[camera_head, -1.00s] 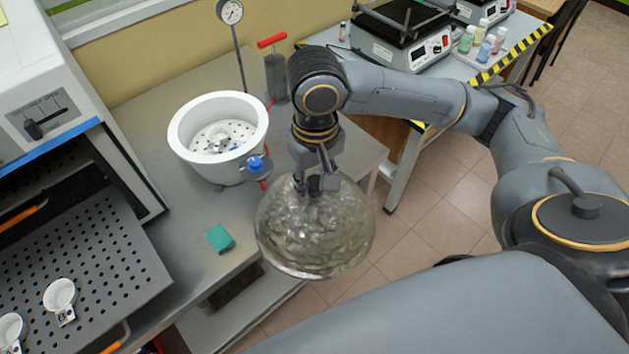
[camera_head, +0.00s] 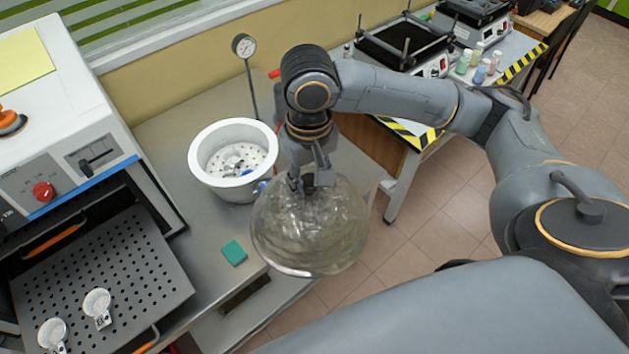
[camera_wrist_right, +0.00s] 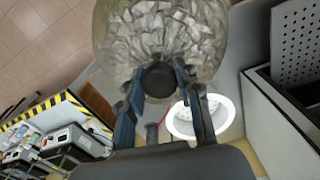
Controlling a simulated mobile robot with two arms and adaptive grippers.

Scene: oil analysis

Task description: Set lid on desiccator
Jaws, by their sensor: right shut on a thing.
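The desiccator base is a white round bowl (camera_head: 200,160) with a perforated plate inside, standing open on the grey bench. It also shows in the right wrist view (camera_wrist_right: 226,130). The lid (camera_head: 308,235) is a clear glass dome. My right gripper (camera_head: 309,185) is shut on the lid's dark knob (camera_wrist_right: 158,79), with a finger on each side of it. The lid hangs to the right of and nearer than the base, apart from it, over the bench's edge. The lid also fills the top of the right wrist view (camera_wrist_right: 165,30). My left gripper is not in view.
A gauge on a stand (camera_head: 244,46) rises behind the base. A green block (camera_head: 234,253) lies on the bench (camera_head: 190,290). An oven (camera_head: 60,130) with a pulled-out perforated shelf (camera_head: 110,265) holding small white dishes is at left. A striped-edge table (camera_head: 410,134) stands behind my arm.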

